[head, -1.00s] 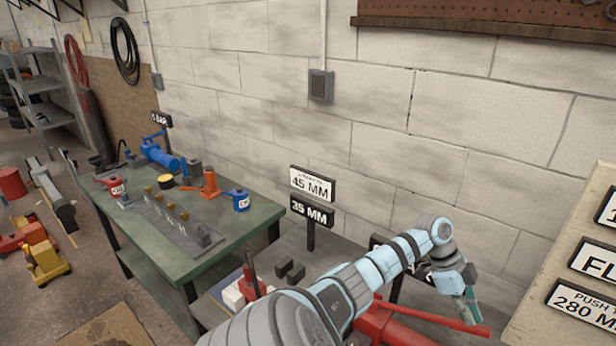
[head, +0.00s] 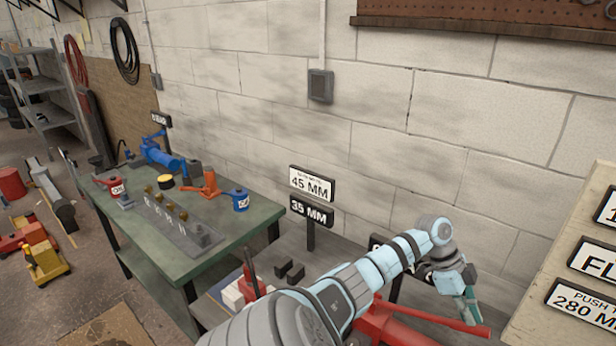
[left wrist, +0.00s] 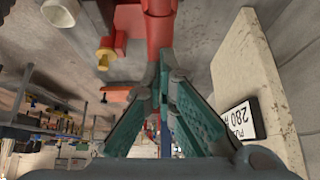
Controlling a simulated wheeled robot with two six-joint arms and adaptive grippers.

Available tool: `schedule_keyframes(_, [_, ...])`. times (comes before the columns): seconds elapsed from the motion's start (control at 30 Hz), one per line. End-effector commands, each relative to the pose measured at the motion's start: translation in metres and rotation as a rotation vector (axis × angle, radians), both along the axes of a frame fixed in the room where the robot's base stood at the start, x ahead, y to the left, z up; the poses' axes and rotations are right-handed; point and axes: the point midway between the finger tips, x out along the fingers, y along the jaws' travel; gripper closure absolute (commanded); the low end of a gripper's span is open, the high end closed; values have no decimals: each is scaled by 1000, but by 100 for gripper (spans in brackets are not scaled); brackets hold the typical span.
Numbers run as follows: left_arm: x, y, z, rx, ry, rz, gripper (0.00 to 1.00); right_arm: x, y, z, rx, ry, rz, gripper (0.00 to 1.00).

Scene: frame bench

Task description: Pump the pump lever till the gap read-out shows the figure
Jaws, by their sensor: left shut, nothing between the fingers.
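The red pump lever (head: 440,322) runs out to the right from the red pump body (head: 372,328), low in the head view. My left gripper (head: 471,312) is shut and empty, with its fingertips at the lever's outer end. In the left wrist view the fingertips (left wrist: 165,78) are close together against the red bar (left wrist: 160,30); whether they touch it I cannot tell. The black read-out (head: 311,211) shows 35 MM. The white sign (head: 312,184) above it shows 45 MM. My arm hides part of the pump. My right gripper is out of view.
A green bench (head: 160,250) with a blue pump and small red and blue parts stands to the left. A pale board with signs, one reading 280 MM (head: 583,304), stands close on the right. The block wall is behind.

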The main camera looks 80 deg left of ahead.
Motion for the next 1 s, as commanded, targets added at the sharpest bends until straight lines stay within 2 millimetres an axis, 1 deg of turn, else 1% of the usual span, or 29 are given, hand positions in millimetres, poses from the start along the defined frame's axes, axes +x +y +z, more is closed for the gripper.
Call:
schedule_keyframes(0.2, [0,-1,-27,-1,3,0,100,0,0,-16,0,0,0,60])
schedule_keyframes(0.7, [0,-2,-83,0,3,1,100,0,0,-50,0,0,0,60])
schedule_keyframes(0.87, [1,-1,-67,1,2,0,100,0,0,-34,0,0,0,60])
schedule_keyframes(1.0, [1,-1,-38,0,2,1,100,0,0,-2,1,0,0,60])
